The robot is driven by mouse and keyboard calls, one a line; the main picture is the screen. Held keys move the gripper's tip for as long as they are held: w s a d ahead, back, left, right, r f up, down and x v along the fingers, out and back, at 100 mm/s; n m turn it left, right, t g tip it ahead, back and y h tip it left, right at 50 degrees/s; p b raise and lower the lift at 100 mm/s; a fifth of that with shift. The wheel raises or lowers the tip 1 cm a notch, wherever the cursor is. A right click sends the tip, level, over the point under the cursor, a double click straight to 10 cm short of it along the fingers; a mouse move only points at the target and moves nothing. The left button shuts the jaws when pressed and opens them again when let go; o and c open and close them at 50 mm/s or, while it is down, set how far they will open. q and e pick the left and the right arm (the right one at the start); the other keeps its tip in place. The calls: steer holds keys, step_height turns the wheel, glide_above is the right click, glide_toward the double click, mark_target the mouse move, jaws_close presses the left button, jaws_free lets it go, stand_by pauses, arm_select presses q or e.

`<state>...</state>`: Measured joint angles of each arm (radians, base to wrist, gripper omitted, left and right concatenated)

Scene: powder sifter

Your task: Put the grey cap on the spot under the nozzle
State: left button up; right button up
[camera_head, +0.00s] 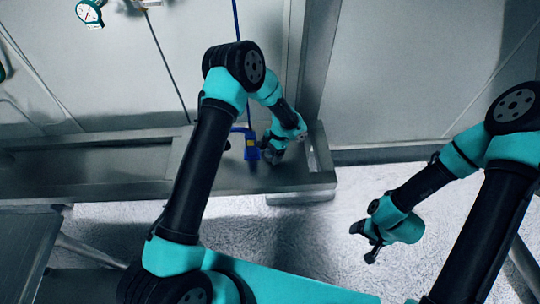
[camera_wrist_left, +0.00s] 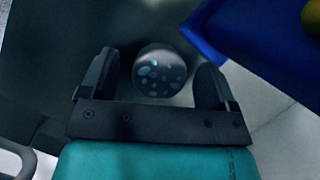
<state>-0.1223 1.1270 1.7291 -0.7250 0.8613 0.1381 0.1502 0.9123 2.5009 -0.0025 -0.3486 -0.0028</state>
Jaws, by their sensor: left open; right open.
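A round dark grey cap (camera_wrist_left: 160,73) with several pale bluish spots on its face shows in the left wrist view. It lies between the two fingers of my left gripper (camera_wrist_left: 152,82), which is open around it. In the head view my left gripper (camera_head: 272,154) is low at the metal ledge, beside a blue fixture (camera_head: 251,150); the cap cannot be made out there. I cannot identify the nozzle or the spot under it for sure. My right gripper (camera_head: 367,242) is open and empty over the pale floor, away from the ledge.
The metal ledge (camera_head: 120,185) runs along the wall. A blue part (camera_wrist_left: 245,35) is close on the right in the left wrist view. A thin blue rod (camera_head: 236,20) rises above my left arm. A round gauge (camera_head: 89,12) hangs at upper left. The floor (camera_head: 310,235) is clear.

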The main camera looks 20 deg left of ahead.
mark_target(267, 155)
arm_select(q)
steer(key=shift+c, duration=0.2)
steer(key=c, duration=1)
steer(key=shift+r, duration=0.1)
steer(key=shift+r, duration=0.55)
step_height(267, 155, up, 2)
steer(key=shift+r, duration=0.2)
steer(key=s+d, duration=0.1)
steer(key=s, duration=0.4)
steer(key=s+d+r, duration=0.1)
steer(key=s+d, duration=0.1)
steer(key=s, duration=0.3)
steer(key=s+d, duration=0.1)
steer(key=s, duration=0.4)
steer(key=shift+s+d+r, duration=0.15)
steer(key=shift+s+d, duration=0.05)
